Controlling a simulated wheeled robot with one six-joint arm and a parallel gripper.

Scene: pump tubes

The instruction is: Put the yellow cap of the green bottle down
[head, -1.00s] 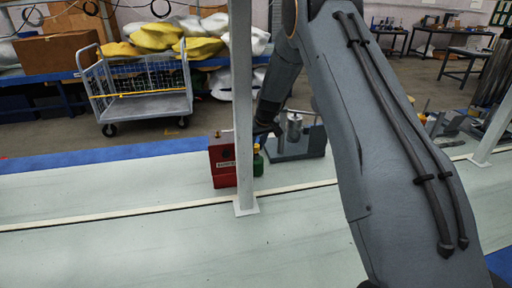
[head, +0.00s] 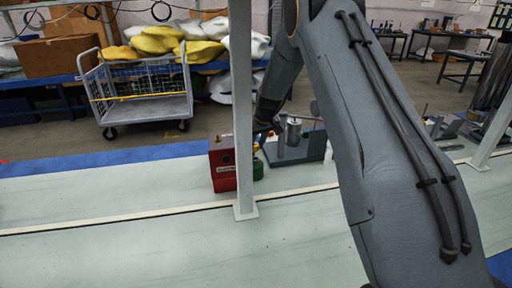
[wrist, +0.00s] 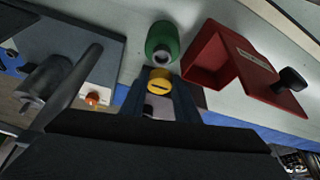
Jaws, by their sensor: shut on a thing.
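The yellow cap (wrist: 159,82) is between the fingertips of my gripper (wrist: 158,88) in the wrist view. The gripper is shut on it, and a dark slot or mark shows on the cap. The green bottle (wrist: 163,38) stands just beyond the cap, with its neck bare and apart from the cap. In the head view the green bottle (head: 258,170) is partly hidden behind the white post, and the cap (head: 256,147) shows small above it. My fingers are small and partly hidden there.
A red box (head: 222,165) stands left of the bottle; the wrist view shows it open with a black knob (wrist: 292,79). A grey stand with a metal cylinder (head: 294,132) is to the right. The white post (head: 243,110) stands in front. The pale bench (head: 120,230) is clear at front left.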

